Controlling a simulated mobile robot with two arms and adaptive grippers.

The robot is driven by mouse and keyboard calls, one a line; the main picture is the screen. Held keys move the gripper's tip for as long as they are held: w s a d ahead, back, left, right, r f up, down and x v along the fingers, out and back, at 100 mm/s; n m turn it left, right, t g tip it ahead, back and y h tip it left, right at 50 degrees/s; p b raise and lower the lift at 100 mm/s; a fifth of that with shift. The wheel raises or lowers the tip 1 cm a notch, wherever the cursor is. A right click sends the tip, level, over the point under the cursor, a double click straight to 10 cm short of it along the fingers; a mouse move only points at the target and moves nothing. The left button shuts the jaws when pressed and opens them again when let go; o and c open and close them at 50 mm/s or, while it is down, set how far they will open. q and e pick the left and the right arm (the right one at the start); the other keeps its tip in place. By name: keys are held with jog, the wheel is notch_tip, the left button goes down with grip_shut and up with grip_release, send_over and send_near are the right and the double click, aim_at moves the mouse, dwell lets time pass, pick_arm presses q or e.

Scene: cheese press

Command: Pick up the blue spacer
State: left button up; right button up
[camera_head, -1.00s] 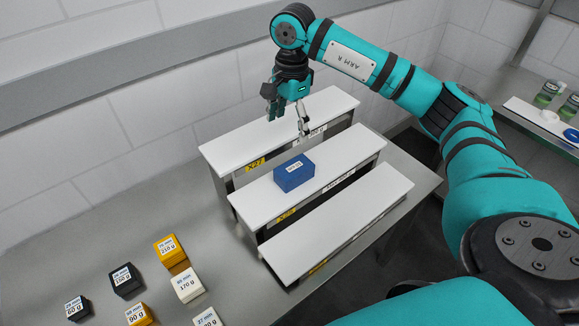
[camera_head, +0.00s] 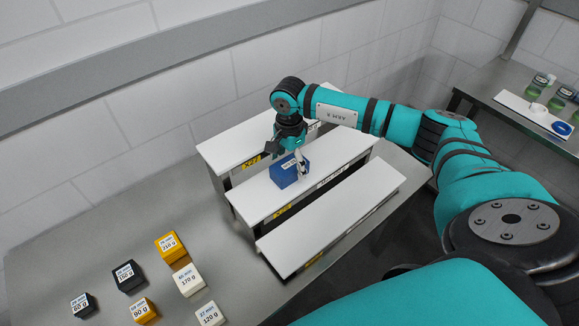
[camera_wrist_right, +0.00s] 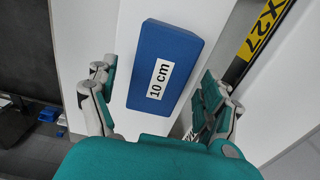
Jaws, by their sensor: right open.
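The blue spacer (camera_head: 284,176) is a block that rests on the middle white step (camera_head: 262,199) of the stepped rack. In the right wrist view the spacer (camera_wrist_right: 165,62) carries a white label reading "10 cm" and lies between the two open fingers. My right gripper (camera_head: 290,160) is at the spacer in the head view, with a fingertip in front of its right side. In the right wrist view my right gripper (camera_wrist_right: 154,98) is open, with a finger on either side of the spacer and visible gaps. My left gripper does not show.
The back step (camera_head: 222,147) and front step (camera_head: 290,255) look empty. Several labelled weight blocks, including a yellow one (camera_head: 171,247) and a white one (camera_head: 188,280), stand on the grey table (camera_head: 100,230) at left. A side table at right holds jars (camera_head: 538,85).

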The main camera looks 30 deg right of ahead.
jog(key=shift+f, duration=1.4)
jog(key=c, duration=1.3)
jog(key=shift+r, duration=0.15)
jog(key=shift+c, duration=0.2)
